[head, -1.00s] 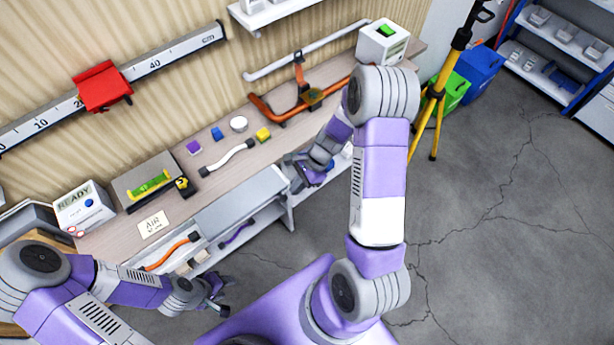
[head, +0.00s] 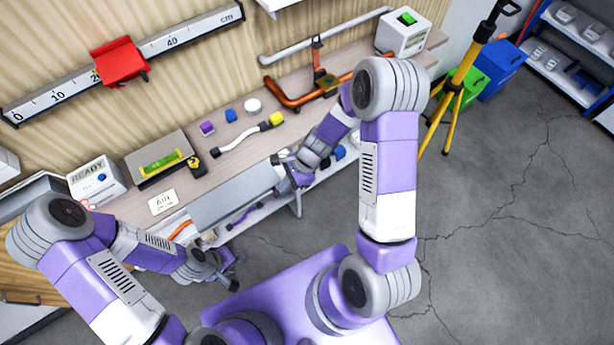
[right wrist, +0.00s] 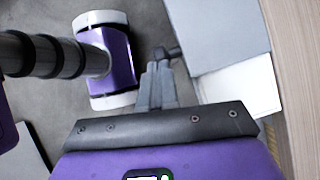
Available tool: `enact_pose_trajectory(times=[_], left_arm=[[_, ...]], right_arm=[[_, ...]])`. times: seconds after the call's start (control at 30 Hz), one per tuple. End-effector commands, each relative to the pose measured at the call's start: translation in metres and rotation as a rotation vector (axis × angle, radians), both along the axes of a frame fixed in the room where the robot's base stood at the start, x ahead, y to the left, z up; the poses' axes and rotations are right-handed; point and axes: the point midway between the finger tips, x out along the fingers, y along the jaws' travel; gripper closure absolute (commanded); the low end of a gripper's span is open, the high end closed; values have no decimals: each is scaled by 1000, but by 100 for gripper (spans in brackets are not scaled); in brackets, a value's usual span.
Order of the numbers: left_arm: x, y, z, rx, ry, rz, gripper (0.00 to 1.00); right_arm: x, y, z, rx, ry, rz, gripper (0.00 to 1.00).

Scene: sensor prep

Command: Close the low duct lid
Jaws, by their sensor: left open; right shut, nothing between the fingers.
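The low duct lid (head: 235,194) is a long grey panel at the bench's front edge, left of centre in the head view. An orange hose (head: 181,230) and a purple hose (head: 245,214) show below and beside it, so the duct is not fully covered. My right gripper (head: 284,163) is shut and empty at the lid's right end. In the right wrist view its closed fingers (right wrist: 158,80) are beside the edge of a grey panel (right wrist: 215,35); contact is unclear. My left gripper (head: 233,272) is open and empty, in front of and below the lid.
The bench top holds an AIR card (head: 162,201), a black-and-yellow tape measure (head: 196,166), a white hose (head: 245,137) and a READY box (head: 96,181). A yellow tripod (head: 462,80) stands at right. The floor right of my right arm is mostly clear.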

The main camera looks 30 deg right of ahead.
Motion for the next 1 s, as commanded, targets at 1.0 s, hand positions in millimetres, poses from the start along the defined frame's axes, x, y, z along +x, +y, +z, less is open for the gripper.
enact_pose_trajectory(times=[1.0], left_arm=[[0,0,-20,0,0,0,54]], right_arm=[[-30,205,-1,-1,0,10,100]])
